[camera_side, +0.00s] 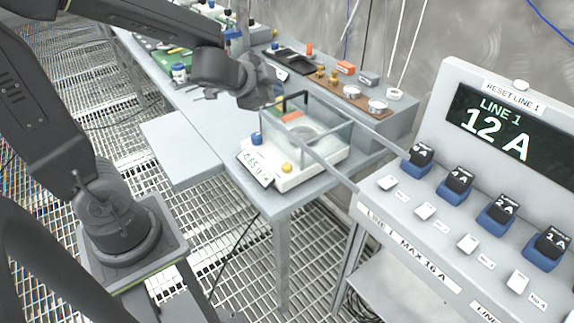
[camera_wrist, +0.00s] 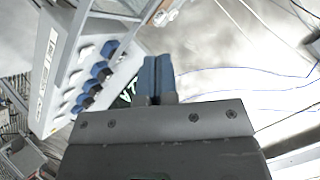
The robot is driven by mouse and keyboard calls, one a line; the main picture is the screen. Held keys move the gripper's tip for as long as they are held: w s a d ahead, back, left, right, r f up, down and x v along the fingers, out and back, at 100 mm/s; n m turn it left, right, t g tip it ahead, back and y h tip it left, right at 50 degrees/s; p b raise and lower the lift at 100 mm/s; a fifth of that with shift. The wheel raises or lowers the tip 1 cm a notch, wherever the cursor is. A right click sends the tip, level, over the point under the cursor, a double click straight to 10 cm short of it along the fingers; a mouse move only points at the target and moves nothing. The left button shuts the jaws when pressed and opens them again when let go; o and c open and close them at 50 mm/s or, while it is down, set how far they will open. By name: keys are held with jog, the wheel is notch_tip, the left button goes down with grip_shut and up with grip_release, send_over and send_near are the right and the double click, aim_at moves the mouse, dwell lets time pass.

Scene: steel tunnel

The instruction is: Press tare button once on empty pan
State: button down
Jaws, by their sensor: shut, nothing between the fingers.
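The balance (camera_side: 300,172) is a white box at the near end of the grey bench, with a clear draft shield (camera_side: 335,133) on top. Inside is a pale round pan (camera_side: 312,133); I see nothing on it. An orange patch (camera_side: 291,117) shows through the glass; I cannot tell if it is inside. A small display (camera_side: 256,167) is on the front, its digits unclear. A blue button (camera_side: 257,138) and a yellow button (camera_side: 287,167) flank it; I cannot tell which is tare. My gripper (camera_side: 268,96) is shut and empty, above and behind the shield. Its fingers (camera_wrist: 158,78) fill the wrist view's middle.
A panel reading "LINE 1 12 A" (camera_side: 500,123) stands right, with several blue switches (camera_side: 498,215) and white buttons (camera_side: 425,211). Small weights and jars (camera_side: 378,104) stand behind the shield. A green board (camera_side: 178,58) lies further back. The bench's left extension (camera_side: 185,150) is clear.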

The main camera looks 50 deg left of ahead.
notch_tip(320, 180, down, 4)
jog(key=w+m+h, duration=0.2)
jog(key=m+h, duration=0.1)
jog(key=m+g+h, duration=0.3)
jog(key=m, duration=0.1)
send_over(287, 167)
jog(key=shift+f, duration=2.5)
jog(key=shift+f, duration=0.1)
jog(key=shift+f, duration=4.3)
jog(key=shift+f, duration=0.4)
